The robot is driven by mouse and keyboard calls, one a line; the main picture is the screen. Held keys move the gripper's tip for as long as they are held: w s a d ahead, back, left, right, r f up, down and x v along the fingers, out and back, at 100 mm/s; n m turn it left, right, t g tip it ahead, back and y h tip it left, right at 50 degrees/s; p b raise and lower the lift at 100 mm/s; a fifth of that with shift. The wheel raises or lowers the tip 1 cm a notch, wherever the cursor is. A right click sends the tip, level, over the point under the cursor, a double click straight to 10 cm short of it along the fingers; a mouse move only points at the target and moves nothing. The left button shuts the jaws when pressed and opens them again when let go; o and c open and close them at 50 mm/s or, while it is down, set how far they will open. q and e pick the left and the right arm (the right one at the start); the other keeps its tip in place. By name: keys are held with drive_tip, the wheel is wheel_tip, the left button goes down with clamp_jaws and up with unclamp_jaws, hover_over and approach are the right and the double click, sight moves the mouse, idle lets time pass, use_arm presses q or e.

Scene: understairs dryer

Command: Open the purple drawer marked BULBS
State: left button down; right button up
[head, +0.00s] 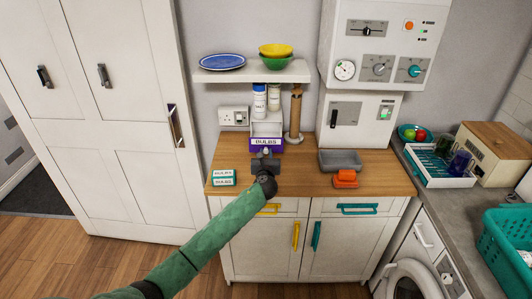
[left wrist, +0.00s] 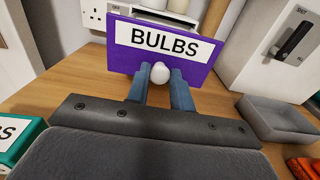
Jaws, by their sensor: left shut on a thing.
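The purple drawer front marked BULBS (head: 266,145) faces me on the wooden worktop, at the front of a small white unit (head: 266,128) under the shelf. In the left wrist view the purple front (left wrist: 120,65) fills the upper middle, with a round white knob (left wrist: 160,72) low at its centre. My left gripper (head: 265,157) is right at the front. In the left wrist view its two blue-grey fingers (left wrist: 160,88) stand either side of the knob, shut on it. How far the drawer is out I cannot tell. My right gripper is not in view.
A grey tray (head: 340,160) and an orange item (head: 346,179) lie to the right. A shelf (head: 252,73) with bowls hangs above; a brown cylinder (head: 295,110) stands close behind right.

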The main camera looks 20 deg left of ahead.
use_arm(q)
drive_tip(key=shift+s, duration=0.15)
drive_tip(key=c, duration=1.2)
unclamp_jaws()
drive_tip(key=shift+c, duration=0.2)
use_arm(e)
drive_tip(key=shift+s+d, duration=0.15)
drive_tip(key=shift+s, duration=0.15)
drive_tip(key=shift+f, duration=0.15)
use_arm(q)
drive_tip(key=shift+s+d+f, duration=0.1)
drive_tip(key=shift+s+d, duration=0.05)
drive_tip(key=shift+s, duration=0.2)
drive_tip(key=b+v, duration=0.2)
drive_tip(key=v, duration=0.5)
drive_tip(key=shift+b, duration=0.35)
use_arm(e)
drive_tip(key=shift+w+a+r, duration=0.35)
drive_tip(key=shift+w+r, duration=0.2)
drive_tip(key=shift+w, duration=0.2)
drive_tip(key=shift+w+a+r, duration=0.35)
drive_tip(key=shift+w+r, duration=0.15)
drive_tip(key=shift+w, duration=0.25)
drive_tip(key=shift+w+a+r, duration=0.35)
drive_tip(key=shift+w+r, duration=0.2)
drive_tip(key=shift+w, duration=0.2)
use_arm(q)
drive_tip(key=shift+s, duration=0.1)
